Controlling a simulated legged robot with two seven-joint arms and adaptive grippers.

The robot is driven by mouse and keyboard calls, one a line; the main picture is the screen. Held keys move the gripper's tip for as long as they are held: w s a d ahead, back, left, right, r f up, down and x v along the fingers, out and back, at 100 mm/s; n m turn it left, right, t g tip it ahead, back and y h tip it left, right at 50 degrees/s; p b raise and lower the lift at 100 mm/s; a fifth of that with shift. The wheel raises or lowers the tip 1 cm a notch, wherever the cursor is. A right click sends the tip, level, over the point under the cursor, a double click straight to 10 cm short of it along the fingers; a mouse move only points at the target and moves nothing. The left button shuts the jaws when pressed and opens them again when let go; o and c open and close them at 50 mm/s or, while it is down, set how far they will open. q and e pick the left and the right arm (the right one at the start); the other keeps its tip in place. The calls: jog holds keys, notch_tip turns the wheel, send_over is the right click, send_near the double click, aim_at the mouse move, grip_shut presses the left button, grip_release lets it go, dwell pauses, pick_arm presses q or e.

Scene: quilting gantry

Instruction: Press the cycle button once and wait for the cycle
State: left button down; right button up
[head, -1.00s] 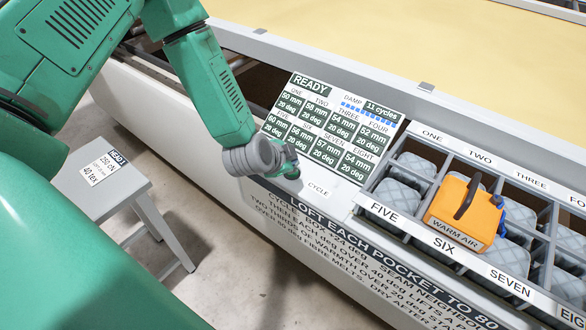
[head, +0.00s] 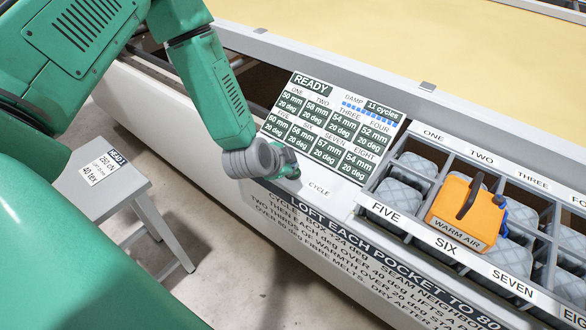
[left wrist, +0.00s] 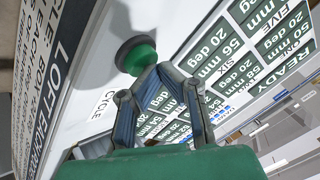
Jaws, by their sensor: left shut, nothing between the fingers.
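The cycle button (left wrist: 137,55), a round green cap on a dark base, shows in the left wrist view beside the CYCLE label (left wrist: 103,102). In the head view my left gripper (head: 291,170) is over the panel, just up-left of the CYCLE label (head: 318,188), and largely hides the button. In the left wrist view my left gripper (left wrist: 162,70) is shut and empty, its tips overlapping the button's edge. I cannot tell whether they touch it. The display (head: 333,127) reads READY and 11 cycles. My right gripper is not in view.
An orange WARM AIR box (head: 466,212) sits on the grid of numbered pockets (head: 428,237) at right. A grey stool (head: 101,200) with a label stands at left. The wide yellow bed (head: 400,35) lies behind the display.

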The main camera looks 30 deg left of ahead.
pick_arm(q)
jog(key=shift+f, duration=0.4)
jog(key=shift+r, duration=0.15)
dwell(0.4)
jog(key=shift+r+p, duration=0.65)
jog(key=shift+r, duration=0.2)
notch_tip(320, 180, up, 5)
jog(key=p, duration=0.4)
jog(key=shift+r, duration=0.1)
